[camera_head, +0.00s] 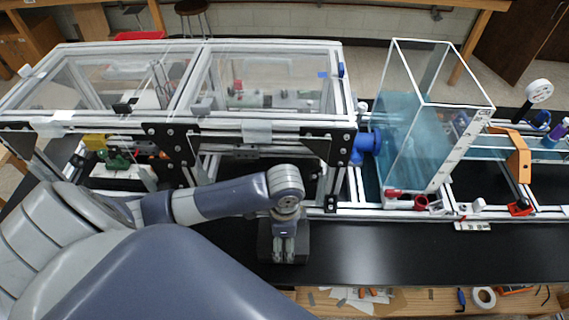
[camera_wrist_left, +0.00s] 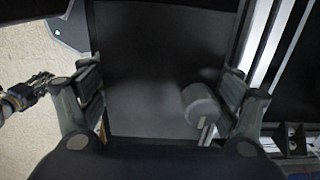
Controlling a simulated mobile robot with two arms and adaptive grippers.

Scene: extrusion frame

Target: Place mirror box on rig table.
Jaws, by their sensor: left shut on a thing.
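The mirror box (camera_head: 265,243) is a dark, squarish box at the front strip of the black rig table (camera_head: 430,262), in the middle of the head view. My left gripper (camera_head: 284,252) reaches down over it and is shut on it. In the left wrist view the dark box (camera_wrist_left: 150,65) fills the space between the two fingers of the left gripper (camera_wrist_left: 165,105). A short dark grey cylinder (camera_wrist_left: 201,104) shows at its lower right. Whether the box's underside touches the table is hidden. What looks like my right gripper (camera_wrist_left: 28,93) is small at the left edge of the wrist view.
An aluminium extrusion frame with clear panels (camera_head: 258,75) stands behind the gripper. A clear tank with blue tint (camera_head: 420,120) is at the right, beside a blue fitting (camera_head: 366,142). The front strip of the table to the right is bare. A wooden shelf (camera_head: 420,303) with tools lies below.

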